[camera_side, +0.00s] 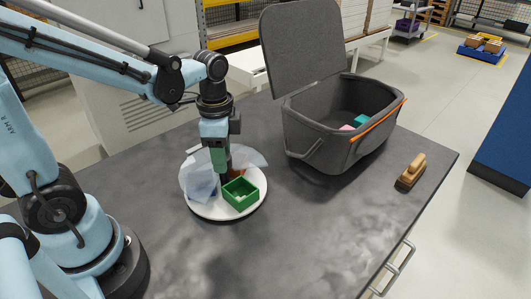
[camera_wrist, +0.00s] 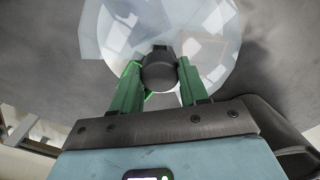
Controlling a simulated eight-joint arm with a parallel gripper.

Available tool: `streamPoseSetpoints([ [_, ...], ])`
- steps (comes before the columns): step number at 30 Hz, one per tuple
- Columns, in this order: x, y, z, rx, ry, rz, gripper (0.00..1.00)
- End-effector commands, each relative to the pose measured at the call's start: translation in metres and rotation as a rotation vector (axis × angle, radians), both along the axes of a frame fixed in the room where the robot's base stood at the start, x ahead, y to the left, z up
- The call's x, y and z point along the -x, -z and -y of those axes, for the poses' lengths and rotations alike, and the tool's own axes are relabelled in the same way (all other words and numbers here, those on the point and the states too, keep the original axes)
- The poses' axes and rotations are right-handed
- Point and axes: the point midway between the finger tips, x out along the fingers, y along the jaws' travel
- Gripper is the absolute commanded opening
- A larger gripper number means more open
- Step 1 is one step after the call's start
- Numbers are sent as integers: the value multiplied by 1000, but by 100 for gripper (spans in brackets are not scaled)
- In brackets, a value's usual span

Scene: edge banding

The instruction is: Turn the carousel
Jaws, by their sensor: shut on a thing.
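The carousel (camera_side: 213,211) is a white round plate on the dark worktop, with clear upright panels (camera_side: 196,176) on it. A green open box (camera_side: 240,193) sits on its front right part. A brownish thing and a bluish thing show dimly behind the panels. My gripper (camera_side: 221,172) points down at the middle of the carousel. In the wrist view its green fingers (camera_wrist: 160,78) are shut on a dark round knob (camera_wrist: 159,70) at the carousel's centre. The panels and fingers hide part of the plate.
A grey bin (camera_side: 323,152) with its lid (camera_side: 303,42) raised stands behind right, with pink and teal things inside and an orange strip on its rim. A wooden-handled brush (camera_side: 411,171) lies near the right edge. The worktop in front of the bin is clear.

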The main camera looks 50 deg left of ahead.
Motion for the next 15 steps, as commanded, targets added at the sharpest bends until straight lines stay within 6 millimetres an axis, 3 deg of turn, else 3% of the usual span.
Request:
streamPoseSetpoints([
  [1,0,0,0,1,0,-1,10],
  [3,0,0,0,1,0,-1,0],
  [15,0,0,0,1,27,-3,0],
])
